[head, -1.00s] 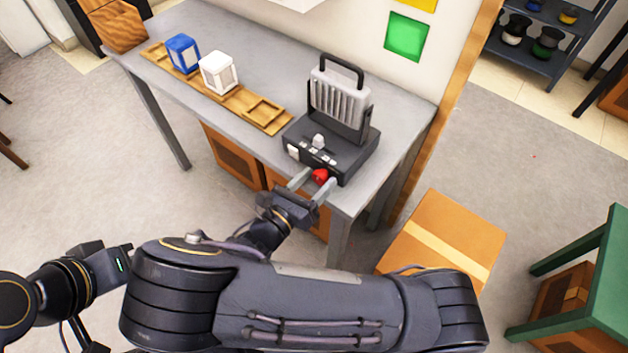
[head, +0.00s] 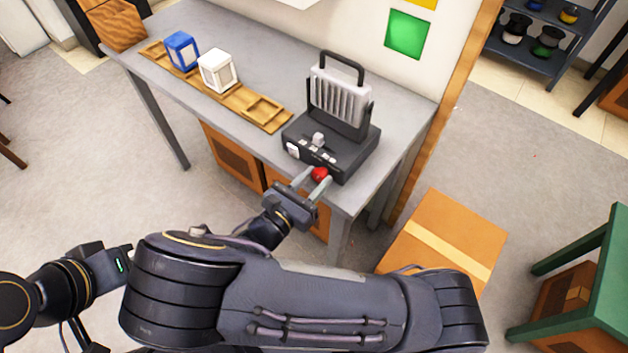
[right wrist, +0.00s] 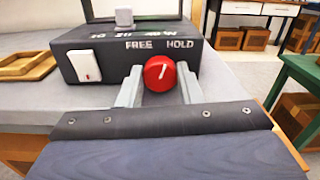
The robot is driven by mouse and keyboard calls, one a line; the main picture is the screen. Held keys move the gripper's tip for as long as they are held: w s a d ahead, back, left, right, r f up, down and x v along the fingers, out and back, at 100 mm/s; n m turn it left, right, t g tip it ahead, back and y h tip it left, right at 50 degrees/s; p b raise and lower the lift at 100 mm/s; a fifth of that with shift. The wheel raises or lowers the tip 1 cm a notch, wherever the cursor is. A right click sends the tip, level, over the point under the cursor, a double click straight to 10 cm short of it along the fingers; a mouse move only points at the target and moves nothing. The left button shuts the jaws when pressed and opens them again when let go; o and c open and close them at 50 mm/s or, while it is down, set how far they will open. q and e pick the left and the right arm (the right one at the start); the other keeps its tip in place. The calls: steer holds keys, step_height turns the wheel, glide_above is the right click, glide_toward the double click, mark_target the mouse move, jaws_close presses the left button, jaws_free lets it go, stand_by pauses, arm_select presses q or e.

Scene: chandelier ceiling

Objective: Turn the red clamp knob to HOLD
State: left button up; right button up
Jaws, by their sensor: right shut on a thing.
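The red clamp knob (head: 319,174) is on the front face of the dark device (head: 345,158) on the grey bench. In the right wrist view the knob (right wrist: 159,74) sits below the words FREE and HOLD. Its white pointer line tilts slightly right of upright, between the two words. My right gripper (head: 315,179) is shut on the knob, one finger on each side; both fingers also show in the right wrist view (right wrist: 160,88). Part of my left arm shows at the lower left, but its gripper fingers do not show.
A white rocker switch (right wrist: 86,66) is left of the knob. A wooden tray (head: 246,103) with a blue block (head: 182,53) and a white block (head: 217,71) lies along the bench (head: 253,47). A cardboard box (head: 440,246) stands at the bench's right.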

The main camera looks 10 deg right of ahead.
steer(key=m+b, duration=0.2)
steer(key=m, duration=0.3)
steer(key=shift+m, duration=0.3)
stand_by(0.4)
steer(key=o, duration=1)
steer(key=shift+s+a, duration=0.1)
steer(key=v, duration=0.7)
steer(key=shift+s+a, duration=0.2)
steer(key=shift+a, duration=0.05)
